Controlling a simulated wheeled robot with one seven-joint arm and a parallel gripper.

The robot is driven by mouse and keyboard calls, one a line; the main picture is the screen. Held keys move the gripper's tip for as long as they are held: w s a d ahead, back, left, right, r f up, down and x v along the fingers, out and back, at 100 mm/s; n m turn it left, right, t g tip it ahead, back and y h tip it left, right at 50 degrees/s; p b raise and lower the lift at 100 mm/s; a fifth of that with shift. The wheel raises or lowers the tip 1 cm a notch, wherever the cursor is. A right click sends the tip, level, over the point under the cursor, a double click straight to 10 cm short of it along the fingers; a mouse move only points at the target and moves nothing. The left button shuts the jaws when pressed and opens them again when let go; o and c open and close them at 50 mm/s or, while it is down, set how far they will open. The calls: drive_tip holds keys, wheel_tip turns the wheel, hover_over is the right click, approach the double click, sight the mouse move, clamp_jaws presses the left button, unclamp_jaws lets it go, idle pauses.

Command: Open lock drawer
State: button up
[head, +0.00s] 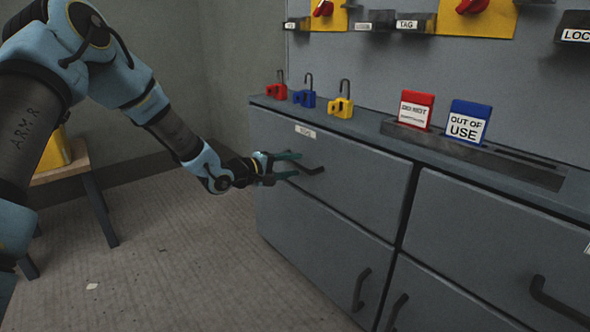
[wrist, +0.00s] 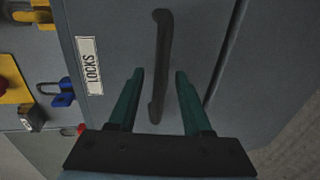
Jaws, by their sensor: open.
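The lock drawer (head: 346,178) is the upper left drawer of the grey cabinet, and its front looks shut. In the wrist view the drawer front (wrist: 120,45) bears a white label (wrist: 88,66) reading "LOCKS". Its dark bar handle (head: 305,165) also shows in the wrist view (wrist: 160,65), running upright there. My gripper (head: 297,164) is open with green fingers at the handle. In the wrist view my gripper (wrist: 158,75) has one finger on each side of the lower part of the handle, with gaps on both sides. The handle is not gripped.
Red (head: 277,88), blue (head: 305,95) and yellow (head: 341,103) padlocks stand on the cabinet top. A rack (head: 400,128) holds a red and a blue sign. More drawers (head: 470,235) with handles lie right and below.

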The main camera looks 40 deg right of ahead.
drive_tip(key=shift+d+f, duration=0.15)
drive_tip(key=shift+d, duration=0.45)
clamp_jaws()
idle(1.1)
